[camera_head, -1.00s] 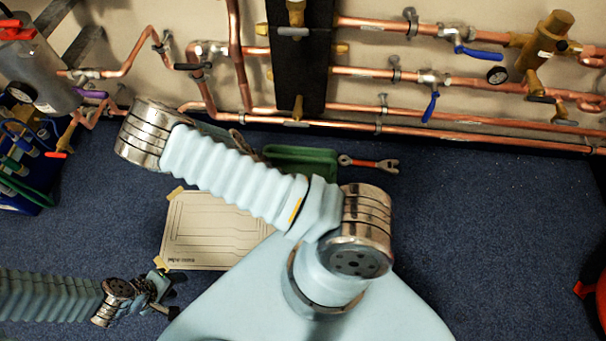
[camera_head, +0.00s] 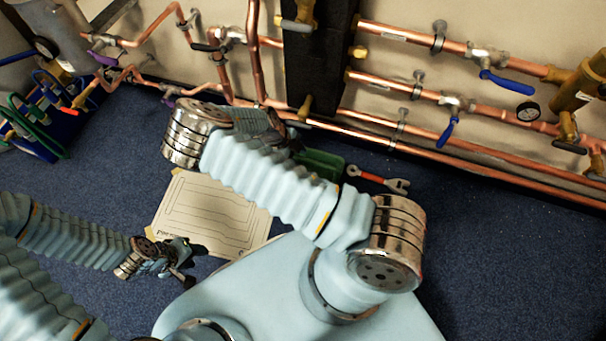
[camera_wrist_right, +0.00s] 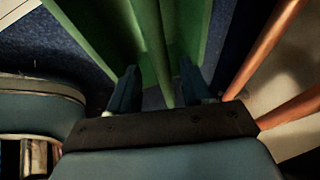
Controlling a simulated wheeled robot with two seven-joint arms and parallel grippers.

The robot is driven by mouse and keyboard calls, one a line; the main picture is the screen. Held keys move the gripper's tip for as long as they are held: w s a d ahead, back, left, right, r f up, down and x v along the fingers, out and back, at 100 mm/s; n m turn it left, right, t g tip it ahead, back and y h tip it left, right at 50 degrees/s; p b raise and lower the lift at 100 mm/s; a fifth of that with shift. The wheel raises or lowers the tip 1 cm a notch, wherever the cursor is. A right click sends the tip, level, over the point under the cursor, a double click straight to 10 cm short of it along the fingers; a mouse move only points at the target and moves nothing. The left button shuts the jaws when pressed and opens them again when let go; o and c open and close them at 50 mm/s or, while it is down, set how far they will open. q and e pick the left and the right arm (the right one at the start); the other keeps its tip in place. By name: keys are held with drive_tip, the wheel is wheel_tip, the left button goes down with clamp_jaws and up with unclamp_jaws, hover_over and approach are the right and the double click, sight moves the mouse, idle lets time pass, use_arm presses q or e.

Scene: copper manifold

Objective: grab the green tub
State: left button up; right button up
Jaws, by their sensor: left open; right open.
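The green tub (camera_head: 322,163) is on the blue floor below the copper pipes. In the head view my right arm covers much of it. The right wrist view shows its green wall (camera_wrist_right: 152,45) close up. My right gripper (camera_wrist_right: 158,88) is open, with a dark finger on each side of a green wall edge. Whether the fingers touch the wall I cannot tell. My left gripper (camera_head: 187,262) is open over the floor near the lower edge of the paper sheet, away from the tub.
A wrench with a red handle (camera_head: 378,180) lies just right of the tub. A taped paper sheet (camera_head: 205,215) lies left of it. Copper pipes (camera_head: 430,153) with blue-handled valves line the wall close behind. A blue crate (camera_head: 38,140) with tools stands far left. Floor at right is clear.

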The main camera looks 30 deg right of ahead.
sight(303, 161)
drive_tip(key=x, duration=0.4)
drive_tip(key=shift+w+d+f, duration=0.1)
drive_tip(key=shift+d+f, duration=0.05)
drive_tip(key=shift+f, duration=0.1)
clamp_jaws()
drive_tip(key=shift+r, duration=0.1)
